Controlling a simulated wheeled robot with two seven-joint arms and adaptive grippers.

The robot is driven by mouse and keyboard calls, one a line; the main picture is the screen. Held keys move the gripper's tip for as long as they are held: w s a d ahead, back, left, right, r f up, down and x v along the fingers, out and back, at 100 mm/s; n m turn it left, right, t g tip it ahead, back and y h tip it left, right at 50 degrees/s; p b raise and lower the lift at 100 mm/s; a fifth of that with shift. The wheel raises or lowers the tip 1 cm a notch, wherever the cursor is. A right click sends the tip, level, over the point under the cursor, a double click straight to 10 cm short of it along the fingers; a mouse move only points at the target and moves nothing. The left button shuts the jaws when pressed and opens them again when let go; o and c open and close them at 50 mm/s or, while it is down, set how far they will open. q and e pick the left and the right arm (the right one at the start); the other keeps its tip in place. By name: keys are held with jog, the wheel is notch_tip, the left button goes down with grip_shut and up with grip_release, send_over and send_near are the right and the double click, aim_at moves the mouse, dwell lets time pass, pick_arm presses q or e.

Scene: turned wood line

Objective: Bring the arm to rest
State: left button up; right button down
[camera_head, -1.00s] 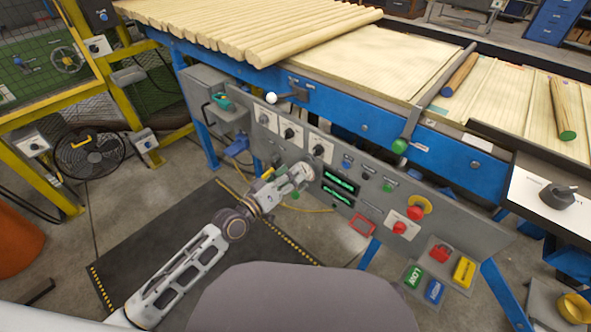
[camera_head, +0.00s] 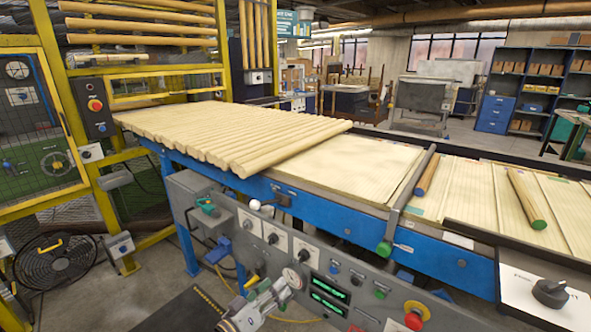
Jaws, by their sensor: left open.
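My left gripper (camera_head: 291,281) is at the bottom of the head view, in front of the grey control panel (camera_head: 456,326). It is open and I see nothing between its fingers. Its tips are close to the third dial (camera_head: 303,256) and left of the green displays (camera_head: 328,291); I cannot tell whether they touch the panel. Only the wrist and hand of this arm show; the rest is below the picture. My right gripper is not in view.
Above the panel, a blue-framed line (camera_head: 352,223) carries a row of turned poles (camera_head: 226,139) and flat boards. A red mushroom button (camera_head: 414,317) is on the panel's right. A yellow-framed fence (camera_head: 110,185) and black fan (camera_head: 55,262) stand left.

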pick_arm(q)
jog(key=s+a+f+m+g+y, duration=0.1)
jog(key=s+f+m+g+y, duration=0.3)
jog(key=f, duration=0.7)
jog(key=s+a+f+g+y, duration=0.2)
jog(key=a+f+g+y, duration=0.1)
jog(key=a+f, duration=0.35)
jog(key=s+a+f+g+y, duration=0.2)
jog(key=s+a+f+y, duration=0.1)
jog(key=a+f, duration=0.35)
jog(key=s+d+f+g, duration=0.1)
jog(key=s+f, duration=0.3)
jog(key=s, duration=0.4)
jog(key=s+d+f+n+g+p, duration=0.1)
jog(key=s+f+g, duration=0.1)
jog(key=s+f, duration=0.3)
jog(key=s, duration=0.2)
jog(key=shift+s+f+n, duration=0.15)
jog(key=shift+s+n, duration=0.15)
jog(key=shift+s, duration=0.05)
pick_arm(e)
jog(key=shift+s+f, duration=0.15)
pick_arm(q)
jog(key=shift+f+p, duration=0.1)
jog(key=shift+p, duration=0.3)
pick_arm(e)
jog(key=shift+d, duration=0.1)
